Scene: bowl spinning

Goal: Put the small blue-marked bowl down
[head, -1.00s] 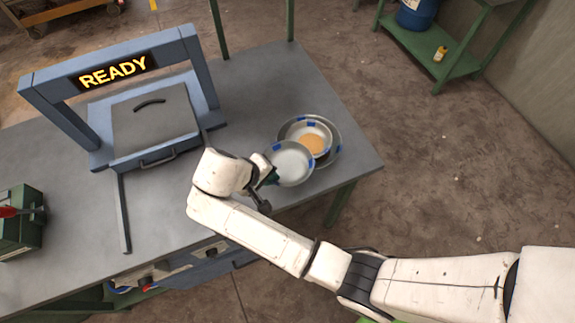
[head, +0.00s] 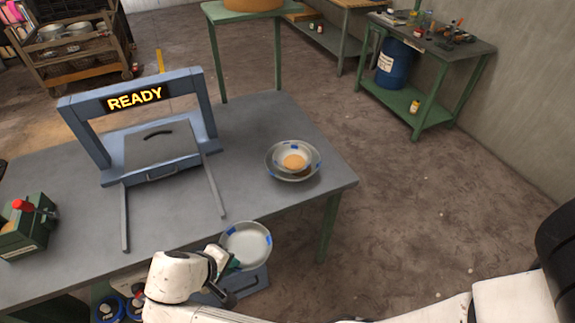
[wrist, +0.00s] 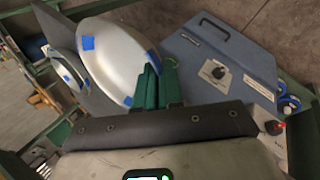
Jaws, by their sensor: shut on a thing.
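A blue-marked bowl (head: 247,245) is held at its rim by my gripper (head: 231,267), at the table's front edge in the head view. My gripper is shut on it. In the wrist view the held bowl (wrist: 112,62) is pale with blue squares on its rim, and the green fingers (wrist: 152,88) meet its right edge. On the grey table stands another, larger bowl (head: 296,178) with a smaller blue-marked bowl (head: 276,150) inside it, holding something orange. They also show partly in the wrist view, behind the held bowl.
A blue frame with a READY sign (head: 137,97) stands on the table (head: 250,118), with two rails reaching forward. A green box with a red handle (head: 27,225) is at the left. A blue box (wrist: 215,65) shows below the table edge.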

